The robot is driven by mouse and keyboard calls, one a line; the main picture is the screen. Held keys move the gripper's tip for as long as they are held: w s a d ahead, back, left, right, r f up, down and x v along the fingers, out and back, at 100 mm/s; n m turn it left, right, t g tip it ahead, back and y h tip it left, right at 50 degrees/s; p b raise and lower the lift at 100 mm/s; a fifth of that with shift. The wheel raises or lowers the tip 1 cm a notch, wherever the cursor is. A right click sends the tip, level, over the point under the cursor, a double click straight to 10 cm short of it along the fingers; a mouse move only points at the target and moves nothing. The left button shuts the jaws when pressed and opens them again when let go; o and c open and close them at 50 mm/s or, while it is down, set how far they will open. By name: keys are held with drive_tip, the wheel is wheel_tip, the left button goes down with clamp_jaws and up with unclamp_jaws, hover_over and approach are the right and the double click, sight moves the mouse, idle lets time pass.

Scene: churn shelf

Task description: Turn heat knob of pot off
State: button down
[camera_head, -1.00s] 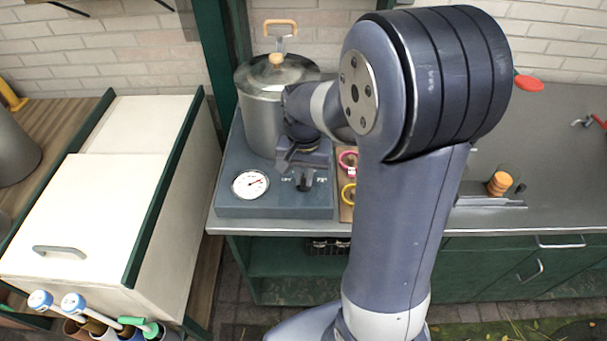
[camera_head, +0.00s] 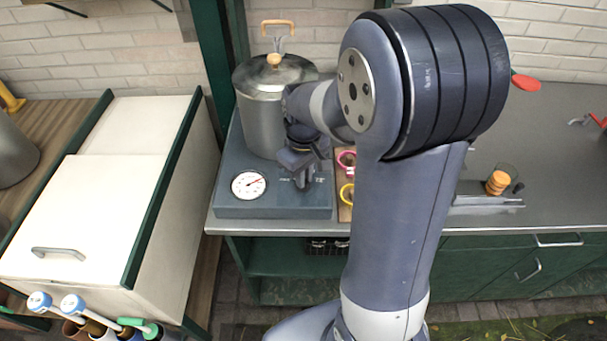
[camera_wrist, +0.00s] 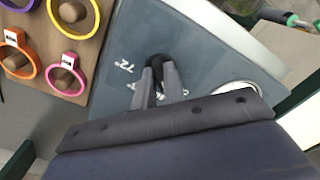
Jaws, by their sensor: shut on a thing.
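The pot (camera_head: 262,121) is a grey metal vessel with a lid and wooden handles, standing at the back of a blue-grey heater base (camera_head: 275,205). A round white dial (camera_head: 249,185) is on the base's front left. The dark heat knob (camera_wrist: 157,61) sits between my fingertips in the wrist view, with a "72" marking beside it. My gripper (camera_head: 303,181) points down at the base, right of the dial, and is shut on the knob. The fingers cover most of the knob, so its pointer direction is hidden.
A wooden board with coloured rings (camera_wrist: 50,50) lies close beside the base. A white cabinet (camera_head: 70,215) stands left of the counter (camera_head: 560,140). A glass with orange discs (camera_head: 499,182) stands on the counter to the right.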

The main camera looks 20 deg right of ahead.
drive_tip(key=shift+n, duration=2.2)
drive_tip(key=c, duration=1.5)
unclamp_jaws()
wheel_tip(320, 180, up, 11)
drive_tip(key=shift+f, duration=0.1)
